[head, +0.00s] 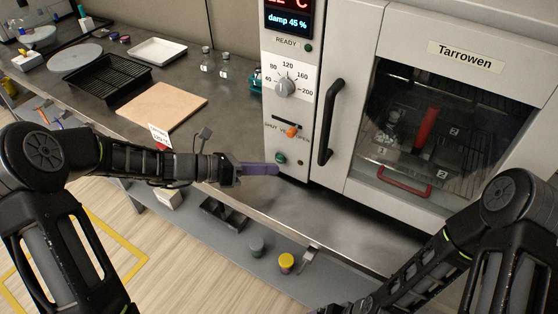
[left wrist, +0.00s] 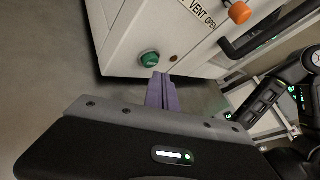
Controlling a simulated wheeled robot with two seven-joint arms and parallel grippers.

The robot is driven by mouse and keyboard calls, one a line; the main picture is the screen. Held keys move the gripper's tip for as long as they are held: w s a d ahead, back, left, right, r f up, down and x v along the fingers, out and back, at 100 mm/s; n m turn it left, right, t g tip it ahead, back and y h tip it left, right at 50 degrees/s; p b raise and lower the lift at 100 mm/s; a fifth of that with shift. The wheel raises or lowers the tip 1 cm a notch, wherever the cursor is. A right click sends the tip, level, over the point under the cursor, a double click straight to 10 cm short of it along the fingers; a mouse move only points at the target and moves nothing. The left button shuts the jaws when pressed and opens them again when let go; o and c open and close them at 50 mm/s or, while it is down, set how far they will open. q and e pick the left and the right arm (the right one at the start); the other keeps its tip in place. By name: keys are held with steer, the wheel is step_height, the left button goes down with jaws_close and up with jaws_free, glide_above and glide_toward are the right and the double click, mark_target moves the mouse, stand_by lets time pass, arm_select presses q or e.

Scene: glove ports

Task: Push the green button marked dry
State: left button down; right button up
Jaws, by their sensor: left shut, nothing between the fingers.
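The green button (head: 280,158) is a small round knob low on the front panel of the white oven (head: 350,150). It also shows in the left wrist view (left wrist: 149,58), just beyond the fingertips. I cannot read a mark on it. My left gripper (head: 277,169) has purple fingers, shut and empty. In the head view its tips lie just below the button; in the left wrist view the fingertips (left wrist: 161,76) are slightly right of and below it, with no contact visible. My right gripper (head: 322,310) barely shows at the bottom edge, so its jaws cannot be judged.
Above the button are an orange vent lever (head: 292,131) and a dial (head: 286,88). The oven's black door handle (head: 330,122) stands out to the right. A wooden board (head: 165,106) and black rack (head: 107,78) lie left. The counter below the oven is clear.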

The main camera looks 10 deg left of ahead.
stand_by(0.4)
arm_select(q)
steer(key=shift+w+d, duration=0.2)
steer(key=shift+w, duration=0.25)
steer(key=shift+w+d, duration=0.1)
steer(key=shift+w, duration=0.1)
stand_by(0.4)
steer(key=shift+p, duration=0.3)
steer(key=shift+s+a, duration=0.3)
steer(key=shift+s, duration=0.35)
steer(key=shift+s+a+r+p, duration=0.1)
steer(key=shift+s+a+p, duration=0.25)
steer(key=shift+s, duration=0.4)
steer(key=shift+s+a+p, duration=0.2)
steer(key=shift+s+p, duration=0.15)
steer(key=shift+s, duration=0.35)
steer(key=shift+s+a+r+p, duration=0.1)
steer(key=shift+s+a+p, duration=0.25)
steer(key=shift+s, duration=0.4)
steer(key=shift+s+a+f, duration=0.15)
steer(key=shift+s+a, duration=0.05)
steer(key=shift+s, duration=0.4)
